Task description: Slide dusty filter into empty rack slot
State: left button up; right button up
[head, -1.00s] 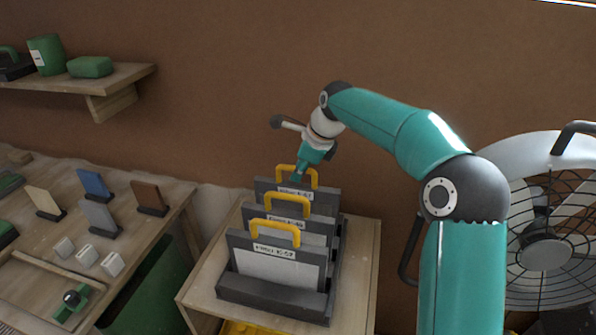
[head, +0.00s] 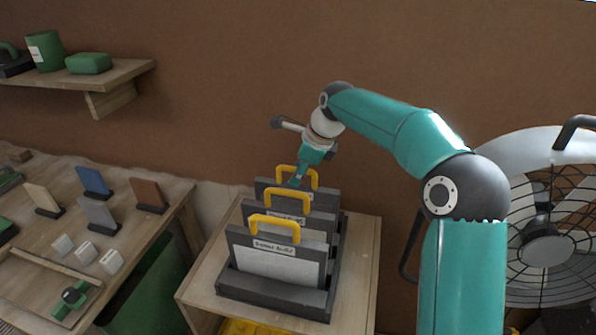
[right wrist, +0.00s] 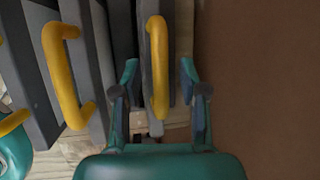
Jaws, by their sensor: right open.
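A dark rack (head: 272,296) stands on a wooden stand and holds three grey panel filters with yellow handles, one behind another. The front filter (head: 277,262) and the middle filter (head: 317,221) stand upright in it. The rear filter (head: 265,187) also stands upright in the rack. I cannot tell which filter is dusty. My right gripper (head: 297,181) is at the rear filter's handle. In the right wrist view my right gripper (right wrist: 160,85) is open, with one finger on each side of the rear yellow handle (right wrist: 157,75). My left gripper is not in view.
A fan (head: 545,245) stands at the right. A workbench (head: 150,225) with coloured sample plates and small white blocks is at the left. A wall shelf (head: 120,82) holds green items. The brown wall (head: 230,120) rises close behind the rack.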

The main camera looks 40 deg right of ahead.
jog(key=v, duration=1.1)
jog(key=shift+r, duration=0.4)
jog(key=shift+s+f, duration=0.1)
